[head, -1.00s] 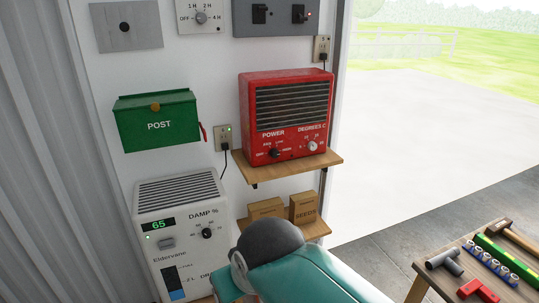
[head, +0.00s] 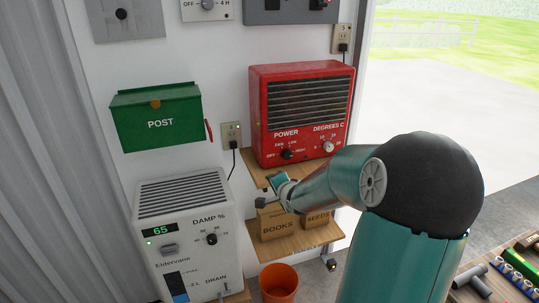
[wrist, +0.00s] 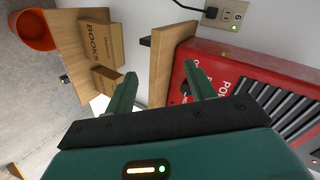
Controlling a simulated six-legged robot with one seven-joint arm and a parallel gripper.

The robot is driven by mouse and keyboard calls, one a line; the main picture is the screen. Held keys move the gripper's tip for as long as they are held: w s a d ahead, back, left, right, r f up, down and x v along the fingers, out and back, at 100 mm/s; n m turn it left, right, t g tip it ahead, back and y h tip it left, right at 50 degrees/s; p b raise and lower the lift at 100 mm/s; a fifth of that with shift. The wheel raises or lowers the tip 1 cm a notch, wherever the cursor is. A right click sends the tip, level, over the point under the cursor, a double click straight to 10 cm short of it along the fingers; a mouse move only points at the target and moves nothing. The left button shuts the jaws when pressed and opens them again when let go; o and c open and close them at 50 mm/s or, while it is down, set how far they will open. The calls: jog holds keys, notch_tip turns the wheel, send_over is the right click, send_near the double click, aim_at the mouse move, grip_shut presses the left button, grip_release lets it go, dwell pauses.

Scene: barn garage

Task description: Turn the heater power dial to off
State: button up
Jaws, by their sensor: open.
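The red heater (head: 301,115) stands on a wooden wall shelf. Its black power dial (head: 287,154) is at the lower left of the front, with OFF, FAN, LOW and HIGH marked around it; I cannot tell which mark it points to. My gripper (head: 269,190) is open and empty, below and slightly left of the dial, near the shelf front. In the wrist view my gripper (wrist: 161,72) has its fingers apart, with the shelf beyond. The heater (wrist: 222,62) is on the right there, and the dial (wrist: 186,88) shows dark beside the right finger, partly hidden.
The heater's shelf (head: 250,168) has books and seeds boxes (head: 276,224) on a lower shelf. A white dehumidifier (head: 185,235) stands left, a green post box (head: 158,117) above it. An orange bucket (head: 278,283) is below. A cable hangs from the outlet (head: 231,136).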

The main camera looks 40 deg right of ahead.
aim_at(289, 156)
jog(key=s+d+m+t, duration=0.3)
jog(key=d+m+t, duration=0.3)
jog(key=d+m, duration=0.45)
jog(key=shift+n, duration=0.55)
jog(key=w+d, duration=0.1)
jog(key=w, duration=0.3)
jog(key=w+d, duration=0.1)
jog(key=w, duration=0.3)
jog(key=w+d, duration=0.1)
jog(key=w, duration=0.4)
jog(key=shift+d+r, duration=0.15)
jog(key=shift+d, duration=0.2)
jog(key=c, duration=1)
